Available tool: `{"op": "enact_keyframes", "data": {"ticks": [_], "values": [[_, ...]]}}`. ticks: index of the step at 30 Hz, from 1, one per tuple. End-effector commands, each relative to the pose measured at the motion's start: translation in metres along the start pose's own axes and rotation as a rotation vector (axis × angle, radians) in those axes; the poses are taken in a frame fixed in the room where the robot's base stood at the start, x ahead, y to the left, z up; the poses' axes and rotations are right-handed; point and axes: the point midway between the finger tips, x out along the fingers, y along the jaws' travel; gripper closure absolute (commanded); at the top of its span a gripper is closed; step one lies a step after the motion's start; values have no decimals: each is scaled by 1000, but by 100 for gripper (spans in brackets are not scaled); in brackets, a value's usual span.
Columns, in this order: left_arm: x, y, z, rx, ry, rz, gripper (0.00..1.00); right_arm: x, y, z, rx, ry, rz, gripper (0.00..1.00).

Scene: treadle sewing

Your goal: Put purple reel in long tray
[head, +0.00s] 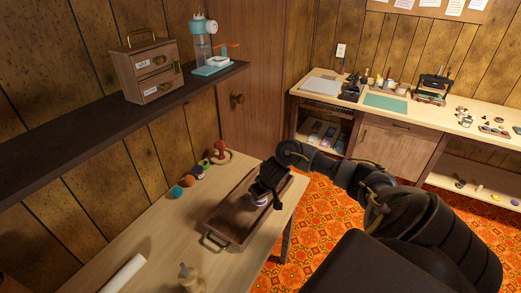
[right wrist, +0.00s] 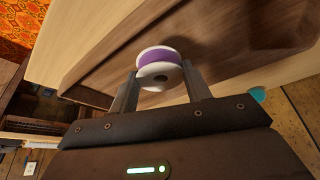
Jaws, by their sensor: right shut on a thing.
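The purple reel (right wrist: 158,58) has white flanges and purple thread. In the right wrist view it sits between the two fingertips of my right gripper (right wrist: 160,85), which is shut on it. In the head view the reel (head: 258,200) shows just below my right gripper (head: 262,192), over the long tray. The long tray (head: 226,227) is brown wood with metal handles and lies on the near table. Its wooden floor (right wrist: 215,35) shows behind the reel in the right wrist view. I cannot tell whether the reel touches the tray floor. My left gripper is not in view.
Behind the tray on the near table (head: 150,222) are several small coloured reels (head: 188,181) and a red item (head: 220,148). A white roll (head: 122,272) and a small pale object (head: 187,277) lie in front. A dark shelf (head: 110,121) overhangs the table's wall side.

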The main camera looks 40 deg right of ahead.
Motion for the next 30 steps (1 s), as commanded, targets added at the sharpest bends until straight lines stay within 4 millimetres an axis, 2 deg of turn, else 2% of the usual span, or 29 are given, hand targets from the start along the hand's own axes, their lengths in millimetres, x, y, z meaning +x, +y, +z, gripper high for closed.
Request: {"op": "enact_keyframes", "data": {"ticks": [8,21,22,26,30], "values": [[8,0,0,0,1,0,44,32,1,9,1,-1,0,74],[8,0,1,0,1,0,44,38,1,11,1,0,0,74],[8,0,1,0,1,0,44,38,1,11,0,0,0,49],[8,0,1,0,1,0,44,38,1,11,0,0,0,32],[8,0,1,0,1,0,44,38,1,11,0,0,0,30]]}}
